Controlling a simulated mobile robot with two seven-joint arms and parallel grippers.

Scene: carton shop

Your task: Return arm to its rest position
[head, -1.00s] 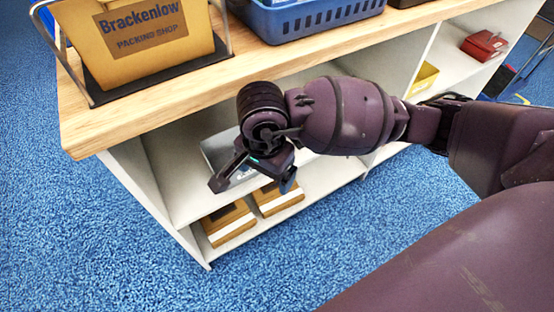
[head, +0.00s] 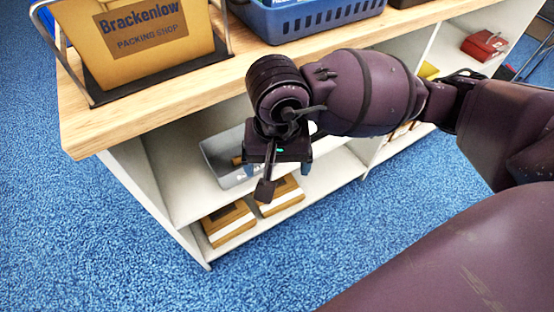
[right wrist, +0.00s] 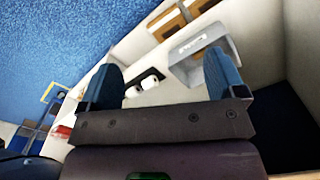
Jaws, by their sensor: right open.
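My right arm comes in from the right in the head view, in front of the shelf unit. My right gripper (head: 283,178) hangs in front of the open shelves, below the wooden top's edge, with nothing in it. In the right wrist view its two blue fingers (right wrist: 165,85) stand wide apart with nothing between them. My left gripper shows in neither view.
The wooden counter (head: 130,117) carries a Brackenlow carton (head: 130,70) in a wire stand and a blue basket (head: 305,18). A grey bin (head: 215,158) sits on the shelf behind the gripper, cartons (head: 229,222) below. Blue floor (head: 90,240) is clear at left.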

